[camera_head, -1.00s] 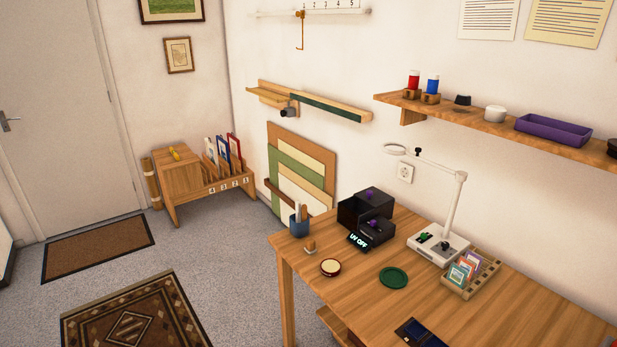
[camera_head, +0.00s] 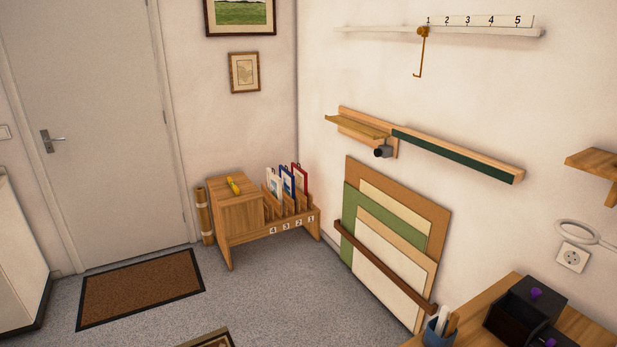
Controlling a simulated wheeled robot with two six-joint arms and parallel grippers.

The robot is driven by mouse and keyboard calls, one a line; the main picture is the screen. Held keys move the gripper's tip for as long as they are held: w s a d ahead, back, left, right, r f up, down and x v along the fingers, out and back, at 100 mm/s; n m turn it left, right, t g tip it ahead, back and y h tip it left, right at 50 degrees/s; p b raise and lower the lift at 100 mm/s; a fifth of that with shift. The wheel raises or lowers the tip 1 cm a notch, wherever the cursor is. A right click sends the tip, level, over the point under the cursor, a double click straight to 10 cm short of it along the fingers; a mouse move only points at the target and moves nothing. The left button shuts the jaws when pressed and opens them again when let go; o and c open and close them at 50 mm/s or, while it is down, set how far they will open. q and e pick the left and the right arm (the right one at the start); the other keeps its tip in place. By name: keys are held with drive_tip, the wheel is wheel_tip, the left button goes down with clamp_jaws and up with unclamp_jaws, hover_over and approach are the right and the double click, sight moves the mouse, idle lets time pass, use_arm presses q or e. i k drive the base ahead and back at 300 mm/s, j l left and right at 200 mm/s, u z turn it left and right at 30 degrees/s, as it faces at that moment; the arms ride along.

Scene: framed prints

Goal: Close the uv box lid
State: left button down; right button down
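The uv box (camera_head: 507,325) is a black box on the wooden table at the lower right. The frame's bottom edge cuts off its front. How far the lid stands open is hard to tell from here. Neither of my grippers is in view.
A blue cup (camera_head: 436,334) with tools stands left of the box on the wooden table (camera_head: 483,303). Flat boards (camera_head: 395,240) lean on the wall. A wooden rack (camera_head: 238,222) stands further back. Grey floor (camera_head: 290,285) is open between mat and boards.

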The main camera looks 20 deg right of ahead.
sight(542, 298)
drive_tip(key=i+z, duration=0.45)
drive_tip(key=i+j+z, duration=0.15)
drive_tip(key=i+z, duration=0.15)
drive_tip(key=z, duration=0.15)
drive_tip(key=i+j+z, duration=0.3)
drive_tip(key=z, duration=0.15)
drive_tip(key=i+j+z, duration=0.1)
drive_tip(key=z, duration=0.35)
drive_tip(key=i+j+z, duration=0.2)
drive_tip(key=z, duration=0.3)
drive_tip(key=i+j+z, duration=0.1)
drive_tip(key=j+z, duration=0.15)
drive_tip(key=z, duration=0.2)
drive_tip(key=i+j+z, duration=0.1)
drive_tip(key=j+z, duration=0.2)
drive_tip(key=z, duration=0.2)
